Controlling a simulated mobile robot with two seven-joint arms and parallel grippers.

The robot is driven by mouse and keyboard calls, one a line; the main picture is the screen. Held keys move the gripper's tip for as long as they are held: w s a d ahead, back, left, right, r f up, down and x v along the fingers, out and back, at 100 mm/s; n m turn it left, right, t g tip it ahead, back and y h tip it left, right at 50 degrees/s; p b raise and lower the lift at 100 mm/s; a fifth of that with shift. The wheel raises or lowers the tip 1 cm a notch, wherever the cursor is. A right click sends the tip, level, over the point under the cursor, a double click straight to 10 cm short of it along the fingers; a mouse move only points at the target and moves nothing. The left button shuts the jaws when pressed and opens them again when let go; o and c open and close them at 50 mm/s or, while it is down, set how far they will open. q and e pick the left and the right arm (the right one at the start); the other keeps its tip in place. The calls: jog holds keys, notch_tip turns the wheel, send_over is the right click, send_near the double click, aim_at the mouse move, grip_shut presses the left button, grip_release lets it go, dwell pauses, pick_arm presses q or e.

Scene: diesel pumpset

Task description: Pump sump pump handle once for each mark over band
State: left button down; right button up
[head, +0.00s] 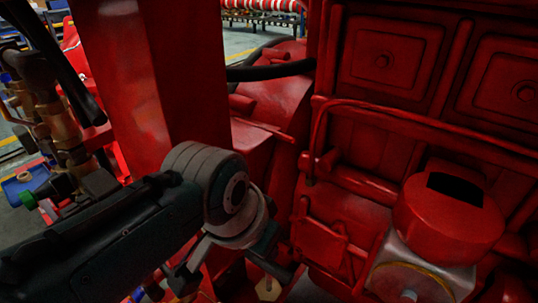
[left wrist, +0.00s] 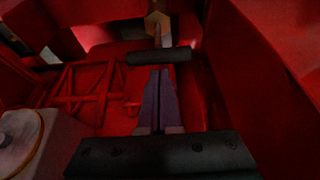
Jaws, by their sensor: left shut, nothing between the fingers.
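In the left wrist view a short black bar (left wrist: 158,56) lies crosswise just beyond my fingertips, with a tan hexagonal piece (left wrist: 158,24) on a pale stem behind it. The bar looks like the pump handle's grip, but I cannot be sure. My left gripper (left wrist: 160,72) is shut and empty, its fingers pointing at the bar; a small gap seems to lie between them. In the head view my left wrist hides most of this spot; a bit of the tan piece (head: 268,289) shows at the bottom. I cannot make out the marks or the band. My right gripper is not in view.
Red engine walls close in on both sides of my left gripper. A red cap with a dark opening (head: 448,222) sits above a silver block (head: 415,272) at right. A red post (head: 172,70) stands behind my left arm. A black hose (head: 270,71) runs behind.

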aim_at(266, 270)
pick_arm(q)
jog(key=shift+f+b, duration=2.85)
jog(key=shift+f, duration=0.55)
jog(key=shift+r+p, duration=3.55)
jog(key=shift+p, duration=0.05)
notch_tip(266, 270, up, 6)
jog(key=p, duration=0.6)
